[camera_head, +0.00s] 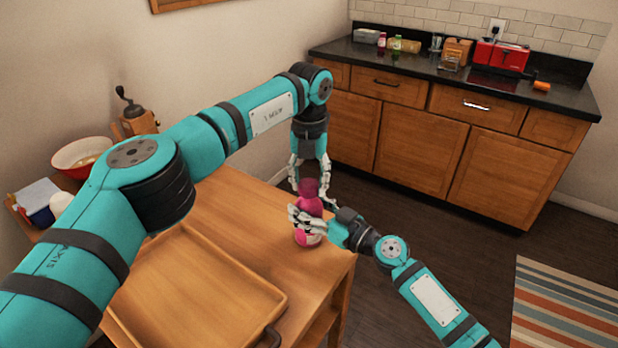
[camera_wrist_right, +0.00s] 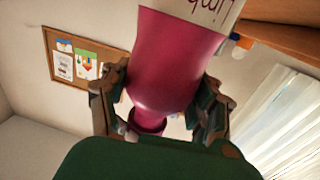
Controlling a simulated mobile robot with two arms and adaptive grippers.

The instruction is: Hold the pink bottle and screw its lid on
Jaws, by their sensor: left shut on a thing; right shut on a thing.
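The pink bottle (camera_head: 309,240) is upright at the table's far right corner in the head view. My right gripper (camera_head: 304,216) is shut around its upper body from the right. In the right wrist view the bottle (camera_wrist_right: 175,60) fills the middle, with its label at the top and its narrower neck lower down. Both fingers of my right gripper (camera_wrist_right: 160,104) flank it there. My left gripper (camera_head: 309,178) points down from above, shut on the dark pink lid (camera_head: 309,188) over the bottle. Whether lid and bottle touch cannot be told.
A wooden tray (camera_head: 190,323) lies on the near part of the wooden table (camera_head: 240,218). A bowl (camera_head: 66,160) and a grinder (camera_head: 134,112) stand at the left. A counter (camera_head: 440,68) with a red toaster (camera_head: 502,55) runs along the back. The floor at the right holds a striped rug (camera_head: 570,305).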

